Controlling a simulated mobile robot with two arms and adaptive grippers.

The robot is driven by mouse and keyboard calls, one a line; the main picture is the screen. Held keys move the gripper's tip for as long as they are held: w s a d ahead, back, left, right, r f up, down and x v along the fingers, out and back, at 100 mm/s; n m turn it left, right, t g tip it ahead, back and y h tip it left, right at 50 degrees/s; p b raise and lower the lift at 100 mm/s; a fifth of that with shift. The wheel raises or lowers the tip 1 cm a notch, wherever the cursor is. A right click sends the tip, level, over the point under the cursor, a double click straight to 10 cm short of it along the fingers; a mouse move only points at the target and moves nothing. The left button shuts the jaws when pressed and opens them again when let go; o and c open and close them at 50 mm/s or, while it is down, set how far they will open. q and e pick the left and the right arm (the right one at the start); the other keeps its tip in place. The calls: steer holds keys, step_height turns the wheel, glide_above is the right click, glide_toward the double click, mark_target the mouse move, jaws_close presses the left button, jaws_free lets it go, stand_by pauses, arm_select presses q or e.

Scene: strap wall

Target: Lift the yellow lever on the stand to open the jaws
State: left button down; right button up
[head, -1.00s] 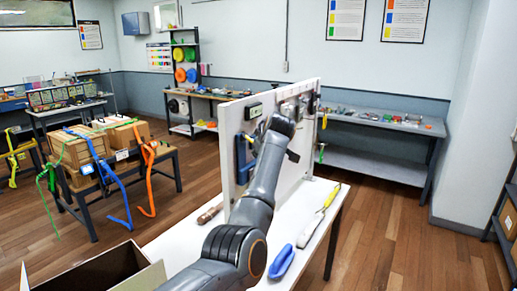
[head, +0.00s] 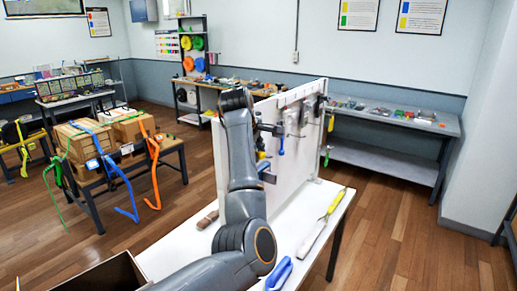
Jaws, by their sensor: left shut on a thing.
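A white upright panel (head: 305,150) stands on a white table (head: 290,225) with tools hung along its face. My left arm reaches up in front of its near end. My left gripper (head: 268,128) is at the panel's face, small and partly hidden by my own arm. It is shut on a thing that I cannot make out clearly. A small blue piece (head: 281,141) hangs right by its tip. A small yellow patch (head: 262,155) shows just below, partly behind my arm; I cannot tell if it is the lever. The stand's jaws cannot be made out. My right gripper is not in view.
A yellow-handled tool (head: 334,204) and a blue-handled one (head: 280,274) lie on the table. A brown-handled tool (head: 208,219) lies left of my arm, and an open box (head: 105,275) is at front left. Strapped cartons (head: 85,143) stand at left.

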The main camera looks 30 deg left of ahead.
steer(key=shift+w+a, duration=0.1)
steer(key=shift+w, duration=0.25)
arm_select(q)
steer(key=c, duration=1.4)
jaws_free()
steer(key=shift+c, duration=0.2)
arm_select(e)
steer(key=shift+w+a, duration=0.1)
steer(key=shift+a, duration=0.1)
arm_select(q)
steer(key=v, duration=1.2)
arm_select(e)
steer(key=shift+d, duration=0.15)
arm_select(q)
steer(key=shift+a+f, duration=0.1)
